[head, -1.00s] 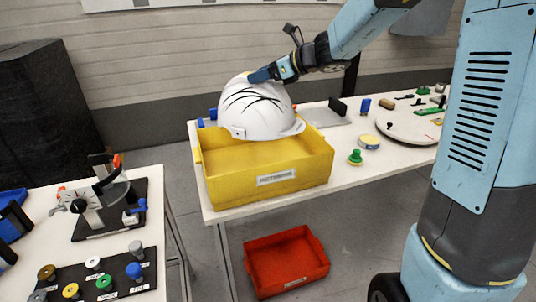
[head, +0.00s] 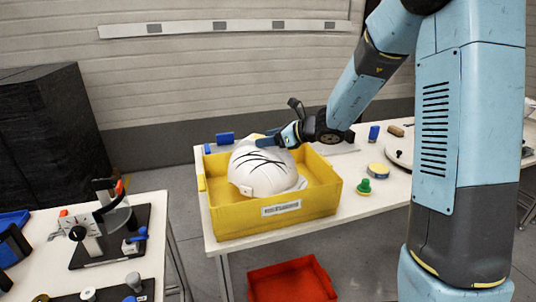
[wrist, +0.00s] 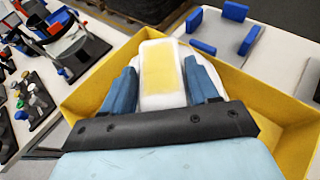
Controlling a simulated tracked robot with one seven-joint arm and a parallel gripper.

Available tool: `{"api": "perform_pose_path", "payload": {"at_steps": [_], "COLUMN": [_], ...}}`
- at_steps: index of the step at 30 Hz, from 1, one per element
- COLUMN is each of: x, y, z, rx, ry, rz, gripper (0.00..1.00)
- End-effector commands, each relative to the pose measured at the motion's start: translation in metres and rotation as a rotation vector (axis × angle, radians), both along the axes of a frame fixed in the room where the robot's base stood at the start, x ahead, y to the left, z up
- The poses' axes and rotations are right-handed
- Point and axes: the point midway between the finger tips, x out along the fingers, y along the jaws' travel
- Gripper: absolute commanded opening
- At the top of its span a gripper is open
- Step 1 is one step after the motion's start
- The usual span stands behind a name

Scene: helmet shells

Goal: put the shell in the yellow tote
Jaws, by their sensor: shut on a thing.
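The white helmet shell (head: 262,172) with dark crossing lines sits down inside the yellow tote (head: 255,222) on the white table, its lower part behind the tote's front wall. Whether it touches the tote floor is hidden. My gripper (head: 262,141) is shut on the top rear of the shell. In the wrist view, the blue fingers of my gripper (wrist: 162,88) lie on both sides of a white part of the shell with a yellow patch (wrist: 161,75). The yellow tote walls (wrist: 255,85) surround it there.
A green knob (head: 364,186) and a yellow-topped round tin (head: 378,170) stand right of the tote. Blue blocks (head: 225,137) lie behind it. A red bin (head: 290,281) is on the floor below. A second table with fixtures (head: 105,240) is at the left.

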Motion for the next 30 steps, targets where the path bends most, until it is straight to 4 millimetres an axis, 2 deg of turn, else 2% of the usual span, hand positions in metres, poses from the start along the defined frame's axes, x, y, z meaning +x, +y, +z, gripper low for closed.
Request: {"api": "perform_pose_path", "payload": {"at_steps": [7,15,23,24,30], "x": [0.0,0.0,0.0,0.0,0.0], "y": [0.0,0.0,0.0,0.0,0.0], "z": [-0.018,-0.05,-0.053,-0.054,-0.053], "rx": [0.0,0.001,0.001,0.0,0.0], "ry": [0.001,0.002,-0.001,0.0,0.0], "rz": [0.0,-0.001,-0.001,-0.001,-0.001], "gripper": [0.0,0.0,0.0,0.61,0.8]}}
